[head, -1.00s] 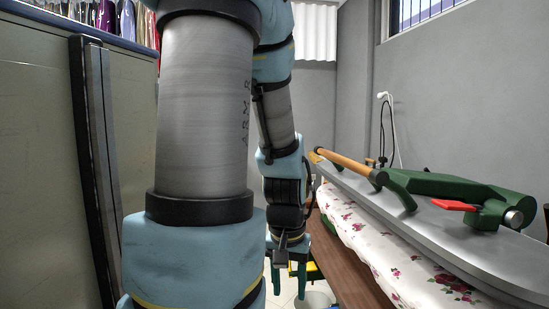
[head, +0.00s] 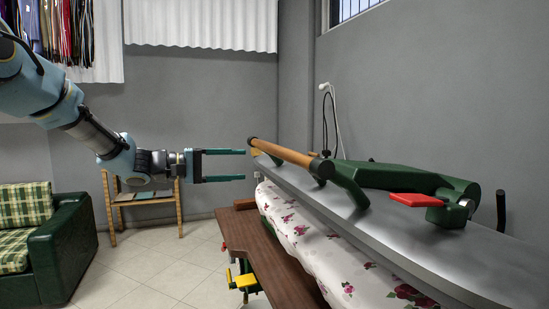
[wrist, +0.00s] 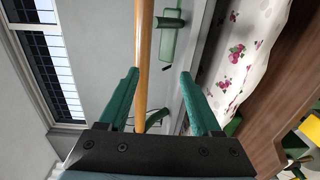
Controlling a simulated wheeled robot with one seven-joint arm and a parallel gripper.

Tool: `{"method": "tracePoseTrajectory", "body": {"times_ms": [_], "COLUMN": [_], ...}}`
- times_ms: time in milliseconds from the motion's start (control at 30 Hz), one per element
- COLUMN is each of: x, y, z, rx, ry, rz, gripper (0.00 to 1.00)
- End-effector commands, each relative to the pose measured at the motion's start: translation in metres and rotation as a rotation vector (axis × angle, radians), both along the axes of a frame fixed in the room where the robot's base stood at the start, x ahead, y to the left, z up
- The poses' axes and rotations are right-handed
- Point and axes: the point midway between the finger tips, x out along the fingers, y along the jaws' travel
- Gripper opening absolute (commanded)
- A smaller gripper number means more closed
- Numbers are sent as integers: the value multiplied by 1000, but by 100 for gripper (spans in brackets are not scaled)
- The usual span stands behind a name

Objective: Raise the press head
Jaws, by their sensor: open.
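The press head (head: 390,235) is a long grey metal plate, lying low over a padded board with a white flowered cover (head: 310,245). On top is a green bracket (head: 400,180) with a red lever (head: 415,200). A wooden handle bar (head: 285,153) runs along the head's near left end. My gripper (head: 245,165) is open and empty, with its two green fingers pointing right towards the bar's left end. In the wrist view the handle bar (wrist: 144,50) lies in line with the gap between my fingers (wrist: 159,73), nearer the left one. I cannot tell any contact.
The brown table (head: 265,255) of the press is below my gripper. A green sofa (head: 50,240) and a small wooden shelf stand (head: 143,205) stand at the left. Hung clothes (head: 50,35) are at top left. The tiled floor between is clear.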

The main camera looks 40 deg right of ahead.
Motion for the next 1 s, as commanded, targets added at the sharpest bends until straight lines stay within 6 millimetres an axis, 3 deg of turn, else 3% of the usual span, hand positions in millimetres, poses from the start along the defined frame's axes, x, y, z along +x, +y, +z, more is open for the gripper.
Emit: {"method": "tracePoseTrajectory", "body": {"times_ms": [100,200,700,1000], "x": [4,3,-28,-33], "y": [-12,-21,-98,-112], "z": [19,25,30,28], "rx": [-87,-106,-100,-100], "ry": [21,25,26,24], "rz": [5,6,6,9], "gripper": [65,65,65,65]}}
